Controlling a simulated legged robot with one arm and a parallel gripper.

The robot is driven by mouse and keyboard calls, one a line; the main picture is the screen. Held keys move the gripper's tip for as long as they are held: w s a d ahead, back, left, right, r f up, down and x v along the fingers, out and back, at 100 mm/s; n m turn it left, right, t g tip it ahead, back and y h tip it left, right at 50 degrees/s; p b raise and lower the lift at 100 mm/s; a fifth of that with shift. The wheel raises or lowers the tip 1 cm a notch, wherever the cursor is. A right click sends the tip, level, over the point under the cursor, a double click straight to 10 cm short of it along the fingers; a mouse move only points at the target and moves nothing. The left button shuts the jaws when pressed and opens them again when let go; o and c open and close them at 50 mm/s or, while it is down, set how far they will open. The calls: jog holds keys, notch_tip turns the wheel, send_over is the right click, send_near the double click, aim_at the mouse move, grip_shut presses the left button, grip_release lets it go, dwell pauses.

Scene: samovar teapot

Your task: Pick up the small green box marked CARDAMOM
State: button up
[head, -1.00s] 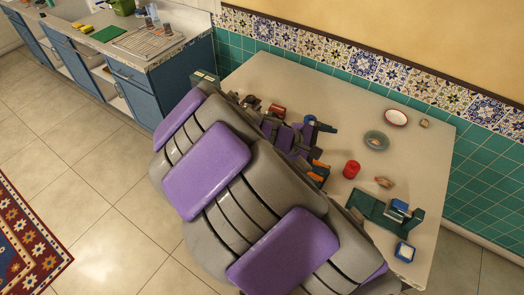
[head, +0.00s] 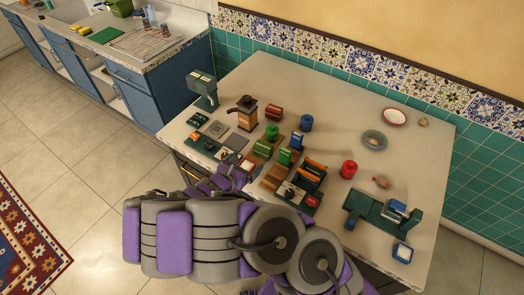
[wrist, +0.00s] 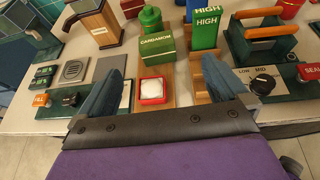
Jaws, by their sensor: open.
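The small green box marked CARDAMOM (wrist: 157,50) stands upright in the wrist view, lettering facing me, on a wooden base. It also shows in the head view (head: 262,149). My gripper (wrist: 162,72) is open and empty, its blue-grey fingers spread wide on the near side of the box. The box appears between the fingertips in the picture; I see no contact. A red square holder with a white round top (wrist: 152,90) sits in front of the box, between the fingers. The box's back is hidden.
A green canister (wrist: 151,19) stands behind the box. The green HIGH block (wrist: 206,28) stands close on its right. A handled tool (wrist: 262,40) and dial panel (wrist: 263,80) are farther right. A wooden grinder (wrist: 98,25) is at left. The table's back (head: 330,85) is clear.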

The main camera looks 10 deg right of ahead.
jog(key=f, duration=0.1)
jog(key=b, duration=0.2)
send_near(262, 147)
jog(key=shift+n, duration=0.3)
jog(key=x, duration=0.3)
jog(key=b+x, duration=0.1)
jog(key=x, duration=0.1)
jog(key=shift+s+d, duration=0.15)
jog(key=shift+d, duration=0.4)
jog(key=shift+w+d+f, duration=0.1)
jog(key=shift+w+f, duration=0.05)
jog(key=shift+w, duration=0.1)
jog(key=shift+w+f+b, duration=0.15)
jog(key=shift+w+b, duration=0.1)
jog(key=shift+b, duration=0.05)
jog(key=x, duration=0.2)
jog(key=b+x, duration=0.1)
jog(key=x, duration=0.1)
jog(key=shift+w+a+f, duration=0.15)
jog(key=shift+a, duration=0.1)
jog(key=shift+w+d, duration=0.15)
jog(key=shift+d, duration=0.35)
jog(key=shift+a, duration=0.55)
jog(key=c, duration=0.5)
jog(key=shift+d, duration=0.1)
jog(key=c, duration=0.3)
jog(key=shift+d, duration=0.3)
jog(key=shift+c, duration=0.5)
